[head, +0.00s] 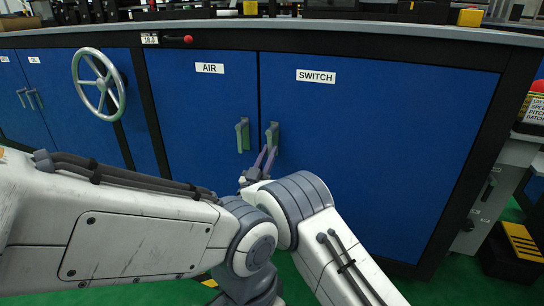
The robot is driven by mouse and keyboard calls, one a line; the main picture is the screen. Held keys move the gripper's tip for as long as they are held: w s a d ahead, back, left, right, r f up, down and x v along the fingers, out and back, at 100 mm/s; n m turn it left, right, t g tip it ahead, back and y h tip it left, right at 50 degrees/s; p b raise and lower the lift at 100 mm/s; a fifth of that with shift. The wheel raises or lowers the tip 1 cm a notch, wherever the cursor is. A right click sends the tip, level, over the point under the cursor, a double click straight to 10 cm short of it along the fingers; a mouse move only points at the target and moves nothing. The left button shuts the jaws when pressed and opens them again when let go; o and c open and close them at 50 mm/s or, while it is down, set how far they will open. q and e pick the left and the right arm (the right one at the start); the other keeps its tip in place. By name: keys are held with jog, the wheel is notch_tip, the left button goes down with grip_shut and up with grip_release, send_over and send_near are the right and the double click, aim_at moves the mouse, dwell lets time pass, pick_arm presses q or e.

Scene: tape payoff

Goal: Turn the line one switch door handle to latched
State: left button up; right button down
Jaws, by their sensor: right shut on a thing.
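The blue door labelled SWITCH (380,150) is at the centre right in the head view and sits flush in its frame. Its grey-green lever handle (272,132) is near the door's left edge and looks roughly upright. My right gripper (268,157) is shut on the lower part of this handle, with its thin fingers reaching up from below. The fingers and wrist hide the handle's lower end. My left gripper is not in view.
The AIR door (195,110) with its similar handle (242,135) is close on the left. A spoked handwheel (98,84) stands out farther left. A red knob (188,39) is above the AIR door. A black and yellow step (518,245) is at lower right.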

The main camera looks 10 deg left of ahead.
aim_at(269, 136)
jog(key=shift+a+m, duration=0.15)
jog(key=shift+m, duration=0.35)
jog(key=c, duration=0.8)
grip_release()
jog(key=shift+r, duration=0.1)
jog(key=shift+r+p, duration=0.3)
notch_tip(269, 136, up, 4)
jog(key=p, duration=0.3)
jog(key=shift+r+p, duration=0.2)
jog(key=shift+p, duration=0.1)
jog(key=s+d+r+p, duration=0.4)
jog(key=d+r+p, duration=0.1)
jog(key=d, duration=0.5)
jog(key=shift+s+d+r+p, duration=0.35)
jog(key=shift+r+p, duration=0.05)
